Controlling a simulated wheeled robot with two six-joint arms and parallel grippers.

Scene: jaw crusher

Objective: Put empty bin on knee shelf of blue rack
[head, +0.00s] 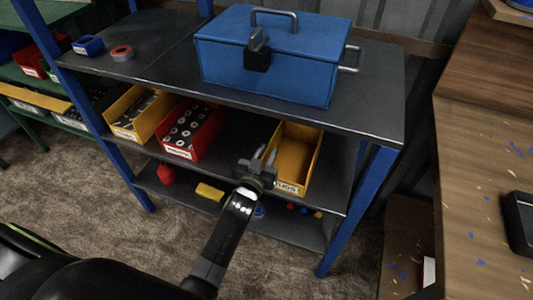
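The blue rack (376,165) has a dark top shelf, a middle shelf and a low shelf. A yellow bin (297,148), empty inside as far as I can see, stands on the middle shelf toward its right end, with a white label on its front. My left gripper (264,153) is at the bin's front left corner, its two fingers a little apart and pointing at the left wall. I cannot tell whether they touch the wall. The gripper hides part of the bin's front left. My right gripper is not in view.
A red bin (190,129) and a yellow bin (139,112), both filled with parts, stand left on the middle shelf. A blue toolbox (265,65) sits on top. Small items, including a yellow block (209,192), lie on the low shelf. A wooden bench (480,180) stands right.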

